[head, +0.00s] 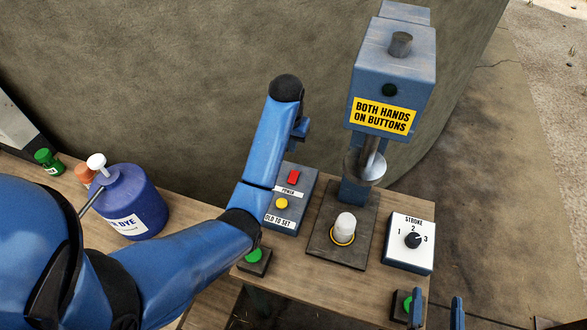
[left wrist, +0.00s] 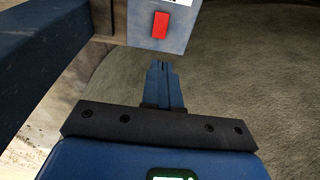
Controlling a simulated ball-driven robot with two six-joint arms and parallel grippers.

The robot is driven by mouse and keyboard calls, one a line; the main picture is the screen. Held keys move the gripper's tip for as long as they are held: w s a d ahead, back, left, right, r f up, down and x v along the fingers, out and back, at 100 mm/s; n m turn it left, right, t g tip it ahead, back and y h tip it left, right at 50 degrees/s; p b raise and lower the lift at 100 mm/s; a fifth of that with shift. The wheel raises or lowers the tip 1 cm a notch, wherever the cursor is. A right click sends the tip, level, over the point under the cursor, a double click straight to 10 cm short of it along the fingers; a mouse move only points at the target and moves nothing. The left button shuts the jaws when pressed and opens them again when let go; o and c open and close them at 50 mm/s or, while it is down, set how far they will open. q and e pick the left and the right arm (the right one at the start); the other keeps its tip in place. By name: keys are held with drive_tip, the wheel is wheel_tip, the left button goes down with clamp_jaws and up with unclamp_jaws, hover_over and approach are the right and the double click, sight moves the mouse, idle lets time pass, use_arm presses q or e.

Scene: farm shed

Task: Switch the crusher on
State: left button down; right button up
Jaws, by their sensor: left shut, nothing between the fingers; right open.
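The crusher (head: 393,75) is a blue press with a yellow "BOTH HANDS ON BUTTONS" sign and a dark round lamp (head: 389,90). A grey-blue control box (head: 307,190) left of it carries a red switch (head: 293,176) marked "POWER" and a yellow button (head: 282,203). My left gripper (head: 301,129) hangs behind the box, shut and empty. In the left wrist view its closed fingers (left wrist: 159,66) point toward the box, just short of the red switch (left wrist: 160,25). My right gripper (head: 437,312) is open and empty at the bottom right.
A white cylinder (head: 345,226) stands on the press base. A stroke dial box (head: 407,255) is to its right. Green buttons sit at the bench front, left (head: 253,256) and right (head: 407,303). A blue dye jug (head: 145,195) stands at left, beside my left arm.

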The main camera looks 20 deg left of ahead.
use_arm(q)
drive_tip(key=f, duration=0.1)
approach(294, 174)
drive_tip(key=f, duration=0.4)
drive_tip(key=w+f, duration=0.1)
drive_tip(key=f, duration=0.1)
drive_tip(key=shift+w+f, duration=0.1)
drive_tip(key=shift+f, duration=0.25)
drive_tip(key=shift+f, duration=0.1)
drive_tip(key=shift+w+f, duration=0.1)
drive_tip(key=shift+f, duration=0.2)
drive_tip(key=shift+r, duration=0.2)
drive_tip(key=shift+f, duration=0.1)
